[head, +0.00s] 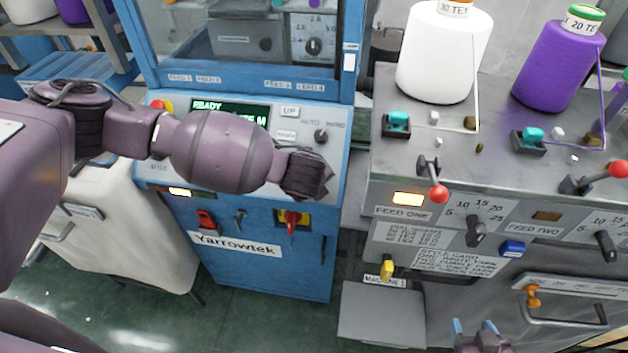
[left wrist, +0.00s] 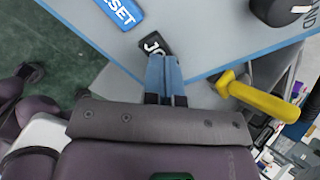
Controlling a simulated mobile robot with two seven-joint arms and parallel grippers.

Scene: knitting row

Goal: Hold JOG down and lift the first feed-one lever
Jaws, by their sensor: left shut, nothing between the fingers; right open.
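In the left wrist view, the dark JOG button (left wrist: 152,43) sits on the grey panel, its label partly covered by my left gripper (left wrist: 166,60). The left gripper's blue fingers are shut and empty, with their tips at the button. I cannot tell whether it is pressed in. In the head view, my left arm hides that gripper and the button. The first feed-one lever (head: 432,178), with a red knob, hangs tilted down above the FEED ONE label. My right gripper (head: 474,326) is open and empty at the bottom, below and apart from the lever.
The feed-two lever (head: 604,173) stands farther right. White (head: 442,52) and purple (head: 558,65) cones stand behind the levers. A black selector knob (head: 475,232), a yellow key (head: 387,268) and a handle bar (head: 570,321) lie near the right gripper.

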